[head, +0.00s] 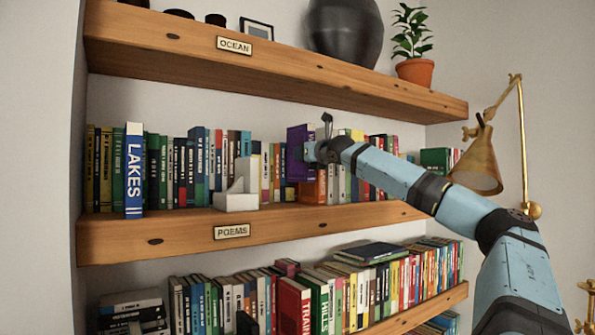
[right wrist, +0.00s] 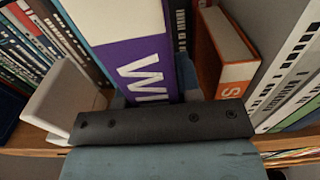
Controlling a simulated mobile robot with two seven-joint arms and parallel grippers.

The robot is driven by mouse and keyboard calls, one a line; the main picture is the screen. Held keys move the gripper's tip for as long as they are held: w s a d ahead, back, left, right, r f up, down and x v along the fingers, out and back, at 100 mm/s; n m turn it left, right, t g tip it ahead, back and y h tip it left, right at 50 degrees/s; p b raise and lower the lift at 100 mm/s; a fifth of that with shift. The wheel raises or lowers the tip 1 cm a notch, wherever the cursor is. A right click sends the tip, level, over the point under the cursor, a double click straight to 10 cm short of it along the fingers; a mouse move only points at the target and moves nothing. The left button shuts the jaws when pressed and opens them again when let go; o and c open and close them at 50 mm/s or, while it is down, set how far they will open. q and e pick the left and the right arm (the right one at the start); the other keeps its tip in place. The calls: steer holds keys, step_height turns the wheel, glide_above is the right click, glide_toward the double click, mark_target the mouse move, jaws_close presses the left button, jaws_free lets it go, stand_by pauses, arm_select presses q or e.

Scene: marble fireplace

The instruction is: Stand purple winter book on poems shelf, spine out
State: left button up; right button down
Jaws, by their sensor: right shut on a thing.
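The purple book (head: 296,140) is upright at the poems shelf (head: 180,238), between the white bookend and an orange book. In the right wrist view its purple spine (right wrist: 140,65), with white letters starting "WI", faces my gripper. My right gripper (head: 311,152) is shut on the book from the front; its dark edge (right wrist: 160,120) crosses the spine's lower part in the wrist view. Whether the book's bottom touches the board is hidden. The POEMS label (head: 232,231) is on the board's front. My left gripper is not in view.
The white bookend (head: 238,195) stands left of the purple book, the orange book (right wrist: 235,78) close on its right. Rows of books fill both sides. A blue LAKES book (head: 134,170) juts forward at left. The ocean shelf (head: 270,65) is above; a brass lamp (head: 478,160) is at right.

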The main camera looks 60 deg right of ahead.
mark_target(298, 178)
steer(key=shift+p+x, duration=0.3)
steer(key=shift+x, duration=0.6)
steer(key=shift+w+d+r+p, duration=0.15)
steer(key=shift+w+d+p, duration=0.05)
steer(key=shift+w+p, duration=0.2)
step_height(298, 178, down, 3)
steer(key=shift+w+r+b, duration=0.1)
steer(key=shift+r+b, duration=0.1)
steer(key=shift+b, duration=0.45)
steer(key=shift+d+f, duration=0.15)
steer(key=shift+f, duration=0.4)
step_height(298, 178, down, 3)
steer(key=shift+r+b, duration=0.1)
steer(key=shift+b, duration=0.9)
steer(key=shift+w+d+f, duration=0.1)
steer(key=shift+w+f, duration=0.1)
steer(key=shift+f, duration=0.2)
steer(key=shift+f, duration=0.15)
steer(key=c, duration=0.8)
jaws_free()
